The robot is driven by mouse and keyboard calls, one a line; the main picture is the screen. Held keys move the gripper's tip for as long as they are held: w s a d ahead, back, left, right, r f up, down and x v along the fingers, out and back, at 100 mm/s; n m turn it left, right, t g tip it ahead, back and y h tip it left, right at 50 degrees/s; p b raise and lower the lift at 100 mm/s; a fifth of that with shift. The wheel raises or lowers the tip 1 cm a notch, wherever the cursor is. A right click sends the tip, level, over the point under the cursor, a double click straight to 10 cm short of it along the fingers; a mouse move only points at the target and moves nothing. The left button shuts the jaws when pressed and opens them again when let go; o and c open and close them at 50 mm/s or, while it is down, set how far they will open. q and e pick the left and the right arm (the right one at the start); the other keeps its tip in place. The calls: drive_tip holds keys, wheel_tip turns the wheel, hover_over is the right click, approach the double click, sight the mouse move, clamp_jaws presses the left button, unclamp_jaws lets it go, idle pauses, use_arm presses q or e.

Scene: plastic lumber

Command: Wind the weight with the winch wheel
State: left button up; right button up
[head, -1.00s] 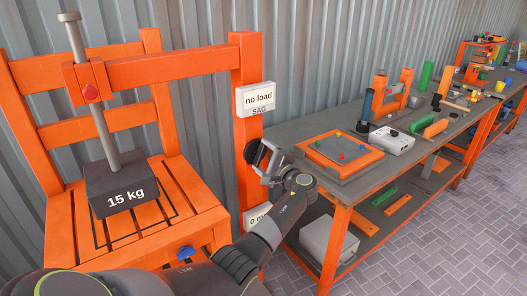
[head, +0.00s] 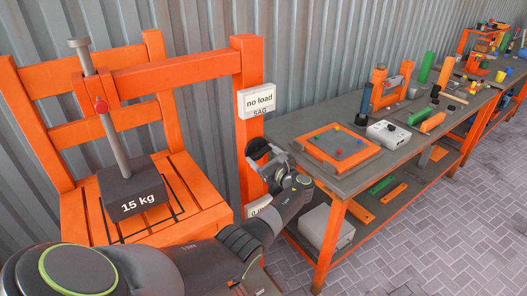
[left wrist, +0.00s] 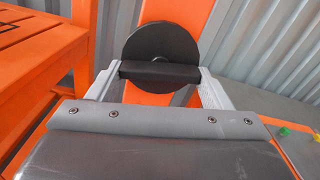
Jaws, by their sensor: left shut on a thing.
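The winch wheel, a dark round disc with a black crossbar, is on the orange post (head: 247,70); it fills the top middle of the left wrist view (left wrist: 160,38). My left gripper (left wrist: 160,75) is shut on the crossbar, with one grey finger at each end. In the head view my left gripper (head: 270,160) hides much of the wheel. The dark 15 kg weight (head: 133,192) is at the foot of a grey rod (head: 115,138) over an orange slatted bench. I cannot tell whether it touches the slats. My right gripper is not in view.
A "no load" sign (head: 260,99) is on the post above the wheel. A second, lower label is partly hidden by my arm. A workbench (head: 340,185) with an orange-framed board (head: 338,147) and several tools stands close on the right. A corrugated wall is behind.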

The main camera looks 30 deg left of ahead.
use_arm(q)
drive_tip(key=m+p, duration=0.1)
drive_tip(key=m, duration=0.3)
drive_tip(key=m+p, duration=0.2)
drive_tip(key=m, duration=0.2)
drive_tip(key=m+p, duration=0.2)
drive_tip(key=m, duration=0.2)
drive_tip(key=shift+s+m, duration=0.25)
drive_tip(key=shift+m, duration=0.15)
drive_tip(key=m+p, duration=0.1)
drive_tip(key=m, duration=0.2)
drive_tip(key=shift+m, duration=2.6)
drive_tip(key=shift+r+m, duration=0.1)
drive_tip(key=shift+m, duration=2)
